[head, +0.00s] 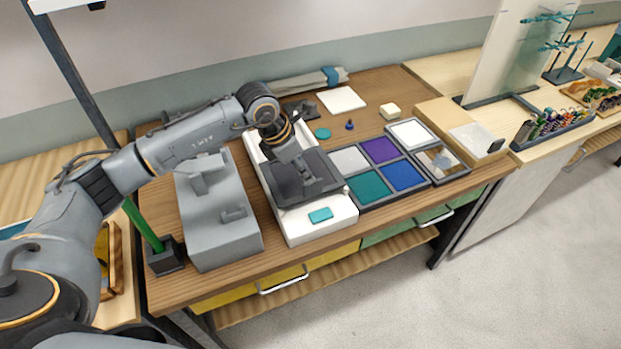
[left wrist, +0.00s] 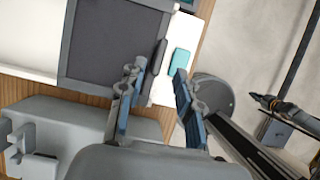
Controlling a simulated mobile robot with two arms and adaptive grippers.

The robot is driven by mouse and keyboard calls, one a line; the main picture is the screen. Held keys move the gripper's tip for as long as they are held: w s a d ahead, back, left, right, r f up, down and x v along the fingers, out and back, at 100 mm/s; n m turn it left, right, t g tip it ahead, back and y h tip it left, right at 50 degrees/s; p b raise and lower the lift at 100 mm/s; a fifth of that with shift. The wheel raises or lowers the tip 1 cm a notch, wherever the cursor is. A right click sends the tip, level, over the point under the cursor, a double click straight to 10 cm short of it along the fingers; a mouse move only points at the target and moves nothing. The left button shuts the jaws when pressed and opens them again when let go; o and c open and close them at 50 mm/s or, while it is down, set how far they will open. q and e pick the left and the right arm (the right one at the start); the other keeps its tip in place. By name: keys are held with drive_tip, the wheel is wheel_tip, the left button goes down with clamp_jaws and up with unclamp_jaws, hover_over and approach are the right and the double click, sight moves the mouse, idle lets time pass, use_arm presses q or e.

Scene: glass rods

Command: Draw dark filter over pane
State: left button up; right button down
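The dark filter (head: 285,186) is a dark grey framed panel lying across the white box (head: 302,232). It also shows in the left wrist view (left wrist: 112,40), with a dark bar-like handle (left wrist: 153,76) along its edge. A small teal pane (head: 321,215) lies on the bare white surface just beyond that edge, clear of the filter; it also shows in the left wrist view (left wrist: 179,62). My left gripper (head: 309,178) points down over the filter's handle edge. In the left wrist view its fingers (left wrist: 160,70) are apart, with the handle seen between them; contact cannot be told. My right gripper is out of view.
A grey stepped block (head: 220,230) stands left of the white box. A framed tray of coloured panes (head: 365,200) stands close on the right. A green rod (head: 143,225) stands in a dark holder at the front left. The table's front edge is near.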

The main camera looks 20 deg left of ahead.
use_arm(q)
drive_tip(key=v, duration=0.5)
drive_tip(key=shift+r, duration=0.15)
